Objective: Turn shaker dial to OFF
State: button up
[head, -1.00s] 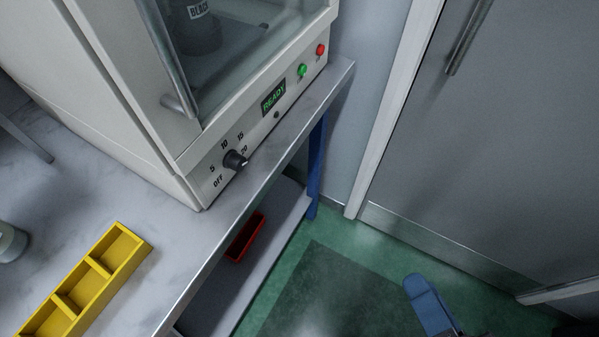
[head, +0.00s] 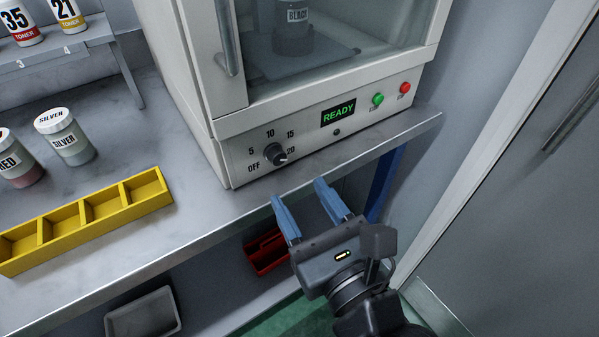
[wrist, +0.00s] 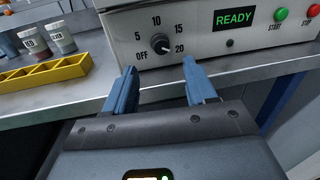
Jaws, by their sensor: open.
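The shaker dial (head: 275,154) is a black knob on the front panel of the white shaker (head: 240,165). Its scale reads OFF, 5, 10, 15 and 20, and its pale pointer mark faces right, near 20. The dial also shows in the wrist view (wrist: 161,44), just beyond the fingertips. My gripper (head: 296,188) has two blue fingers, spread apart and empty. It is in front of and below the dial, by the bench edge, not touching it. The fingers also show in the wrist view (wrist: 160,68).
A lit READY display (head: 338,111), green START button (head: 377,99) and red STOP button (head: 404,88) sit right of the dial. A yellow divided tray (head: 85,213) and toner jars (head: 65,137) are on the left. A red bin (head: 264,250) is on the lower shelf.

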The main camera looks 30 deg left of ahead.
aim_at(279, 161)
jog(key=x, duration=0.7)
jog(key=shift+w+a, duration=0.1)
jog(key=shift+w, duration=0.05)
jog(key=shift+c, duration=0.3)
grip_shut()
